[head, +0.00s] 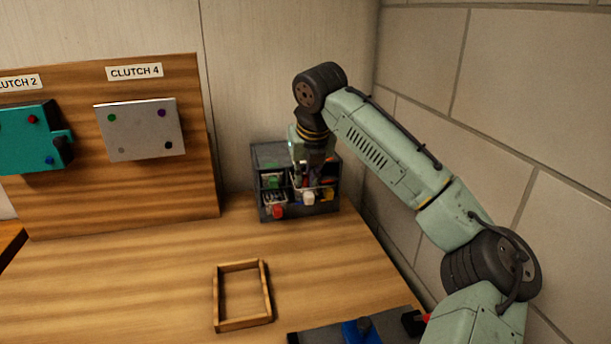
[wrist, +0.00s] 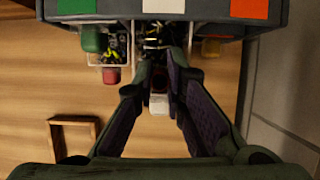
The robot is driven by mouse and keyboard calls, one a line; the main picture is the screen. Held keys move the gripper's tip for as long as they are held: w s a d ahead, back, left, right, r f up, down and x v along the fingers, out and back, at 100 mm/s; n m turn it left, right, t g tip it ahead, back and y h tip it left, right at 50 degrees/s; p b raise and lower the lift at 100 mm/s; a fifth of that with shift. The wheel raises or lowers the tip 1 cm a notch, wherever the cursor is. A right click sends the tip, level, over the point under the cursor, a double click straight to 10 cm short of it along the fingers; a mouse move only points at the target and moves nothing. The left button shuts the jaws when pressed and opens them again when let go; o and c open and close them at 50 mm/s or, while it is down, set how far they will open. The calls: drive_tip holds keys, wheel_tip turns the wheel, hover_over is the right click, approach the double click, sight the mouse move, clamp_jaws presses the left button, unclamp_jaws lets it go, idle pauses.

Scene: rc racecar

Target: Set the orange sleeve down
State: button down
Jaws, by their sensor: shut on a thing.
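My gripper (head: 311,180) points down in front of the dark drawer organizer (head: 271,156) at the back right. In the wrist view, my gripper's fingers (wrist: 160,78) come close together on a small, shadowed reddish thing, which fits the orange sleeve (wrist: 158,82). The fingers hide most of it and its shape is not clear.
Left of my fingers, an open clear compartment (wrist: 118,57) holds small parts. An empty wooden frame (head: 217,300) lies on the table, with bare wood around it. A dark tray (head: 300,338) is at the front. A wooden board (head: 150,190) stands left; a block wall (head: 520,100) bounds the right.

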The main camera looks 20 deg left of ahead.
drive_tip(key=c, duration=2)
unclamp_jaws()
drive_tip(key=shift+s+d+f, duration=0.1)
drive_tip(key=shift+f, duration=0.6)
drive_tip(key=shift+c, duration=0.2)
drive_tip(key=shift+o, duration=0.6)
drive_tip(key=shift+f, duration=0.15)
drive_tip(key=shift+r, duration=0.65)
drive_tip(key=b+v, duration=0.2)
drive_tip(key=v, duration=0.9)
drive_tip(key=shift+r, duration=0.2)
drive_tip(key=shift+f, duration=0.1)
